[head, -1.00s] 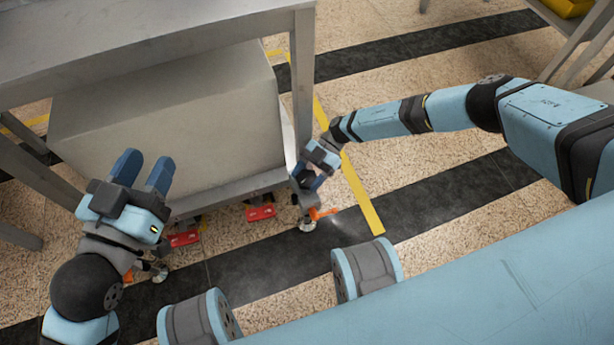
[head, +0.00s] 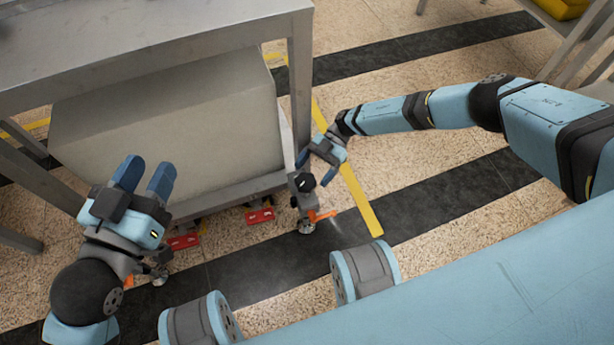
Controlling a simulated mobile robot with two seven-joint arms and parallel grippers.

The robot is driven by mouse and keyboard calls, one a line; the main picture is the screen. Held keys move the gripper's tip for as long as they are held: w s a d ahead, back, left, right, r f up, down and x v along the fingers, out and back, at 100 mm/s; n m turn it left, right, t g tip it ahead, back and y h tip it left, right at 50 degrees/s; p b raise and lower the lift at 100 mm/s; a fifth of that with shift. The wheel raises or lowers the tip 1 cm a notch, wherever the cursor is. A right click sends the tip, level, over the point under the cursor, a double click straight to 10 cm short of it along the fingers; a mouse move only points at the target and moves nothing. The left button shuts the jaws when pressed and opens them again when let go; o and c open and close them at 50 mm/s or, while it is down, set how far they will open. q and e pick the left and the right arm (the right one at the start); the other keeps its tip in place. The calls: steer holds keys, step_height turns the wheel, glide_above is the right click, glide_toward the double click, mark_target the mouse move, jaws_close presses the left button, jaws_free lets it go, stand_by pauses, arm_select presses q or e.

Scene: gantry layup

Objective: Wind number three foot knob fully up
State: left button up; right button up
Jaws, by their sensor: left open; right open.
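A levelling foot with a dark knob (head: 302,183) stands under the near right corner of the grey metal bench. An orange lever (head: 322,216) sticks out to the right below the knob. My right gripper (head: 315,168) is open and empty just above and right of the knob, seemingly apart from it. My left gripper (head: 145,176) is open and empty, in front of the pale box under the bench. Another foot (head: 159,277) with an orange part shows low beside my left wrist, partly hidden by it. No number is legible on either foot.
The bench (head: 170,55) overhangs the pale box (head: 165,125). Two red parts (head: 260,214) (head: 184,240) sit on the floor under its lower rail. A yellow floor line (head: 360,200) runs right of the bench, where the floor is open.

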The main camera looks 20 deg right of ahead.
mark_target(308, 181)
arm_select(q)
steer(key=shift+s+d+f+n+g+p, duration=0.3)
steer(key=shift+s+f+n+p, duration=0.15)
steer(key=shift+s+n+p, duration=0.15)
arm_select(e)
steer(key=v, duration=1)
steer(key=shift+d, duration=0.2)
